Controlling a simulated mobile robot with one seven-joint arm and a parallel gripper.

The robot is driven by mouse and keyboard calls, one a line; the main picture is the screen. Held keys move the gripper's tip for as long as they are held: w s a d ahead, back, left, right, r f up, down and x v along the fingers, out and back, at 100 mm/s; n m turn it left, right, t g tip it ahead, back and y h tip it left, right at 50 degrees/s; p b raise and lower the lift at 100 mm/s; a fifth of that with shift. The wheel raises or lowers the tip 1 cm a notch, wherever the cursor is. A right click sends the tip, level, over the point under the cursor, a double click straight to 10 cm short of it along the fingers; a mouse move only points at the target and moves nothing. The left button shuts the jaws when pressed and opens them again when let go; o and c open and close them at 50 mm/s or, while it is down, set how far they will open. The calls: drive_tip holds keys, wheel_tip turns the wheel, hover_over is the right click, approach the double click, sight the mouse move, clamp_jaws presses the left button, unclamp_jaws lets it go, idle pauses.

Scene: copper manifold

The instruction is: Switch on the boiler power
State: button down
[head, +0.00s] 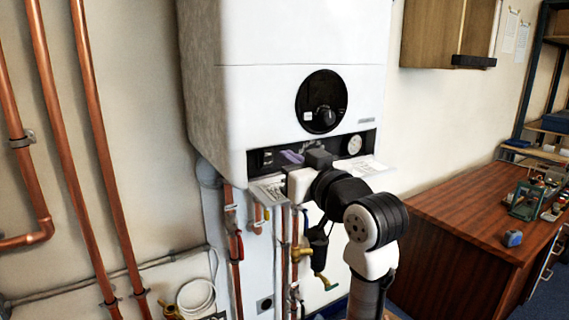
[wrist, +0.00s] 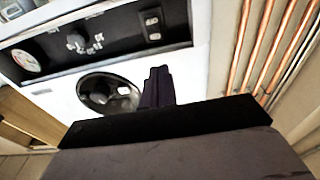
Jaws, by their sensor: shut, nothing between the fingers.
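The white boiler (head: 290,100) hangs on the wall. Its dark recessed control panel shows along the lower front in the head view and at the top of the wrist view. A small black rocker switch with white marks (wrist: 152,26) sits on the panel; in the head view it appears near the panel's left end (head: 267,158). My gripper (wrist: 160,72) is shut and empty, its dark fingertips just below the switch in the wrist view, with no contact visible. In the head view my gripper (head: 292,157) is in front of the panel and hides its middle.
A round black dial (head: 322,101) is on the boiler front above the panel. The panel also holds a pressure gauge (head: 354,145) and a small knob (wrist: 76,42). Copper pipes (head: 58,150) run up the left wall. A wooden desk (head: 470,220) stands at right.

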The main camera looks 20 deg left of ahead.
drive_tip(key=r+b+v, duration=0.1)
drive_tip(key=v, duration=0.5)
drive_tip(key=shift+s+d+r, duration=0.25)
drive_tip(key=shift+d+r, duration=0.05)
drive_tip(key=shift+d, duration=0.05)
